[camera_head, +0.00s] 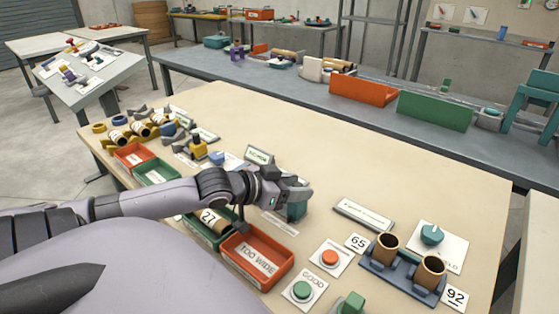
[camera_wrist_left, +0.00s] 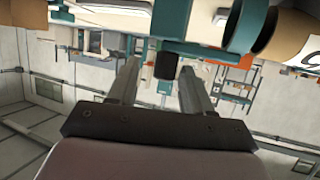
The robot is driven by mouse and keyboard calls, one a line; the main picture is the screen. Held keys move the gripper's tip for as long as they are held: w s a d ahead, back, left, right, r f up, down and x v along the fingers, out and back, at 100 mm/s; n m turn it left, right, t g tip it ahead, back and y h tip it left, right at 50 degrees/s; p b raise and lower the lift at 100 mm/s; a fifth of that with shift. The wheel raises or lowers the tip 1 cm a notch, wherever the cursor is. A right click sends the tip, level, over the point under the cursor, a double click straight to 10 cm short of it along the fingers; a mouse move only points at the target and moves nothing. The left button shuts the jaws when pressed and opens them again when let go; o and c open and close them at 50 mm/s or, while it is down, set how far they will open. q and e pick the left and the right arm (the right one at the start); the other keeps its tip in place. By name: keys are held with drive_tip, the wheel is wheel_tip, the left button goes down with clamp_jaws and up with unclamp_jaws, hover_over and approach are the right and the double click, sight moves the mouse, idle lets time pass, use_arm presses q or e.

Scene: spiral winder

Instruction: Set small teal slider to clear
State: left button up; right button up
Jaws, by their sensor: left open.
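A small teal part (camera_head: 297,211), likely the slider, stands on the table just under my left gripper (camera_head: 298,194) in the head view. The gripper and wrist hide most of it, so its setting cannot be read. In the left wrist view, a teal body (camera_wrist_left: 195,50) crosses the top with a dark block (camera_wrist_left: 166,66) on it. My left gripper (camera_wrist_left: 158,70) is open there, and its two fingers point toward the dark block, which appears between the fingertips. I cannot tell whether they touch. My right gripper is not in view.
A red TOO WIDE bin (camera_head: 283,247) and a green bin with a roll marked 27 (camera_head: 210,218) lie below my left arm. Red (camera_head: 329,258) and green (camera_head: 302,291) buttons, a two-tube holder (camera_head: 405,282) and a teal dial (camera_head: 432,234) stand at right.

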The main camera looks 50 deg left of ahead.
use_arm(q)
drive_tip(key=shift+p+v, duration=0.8)
drive_tip(key=shift+v, duration=2.15)
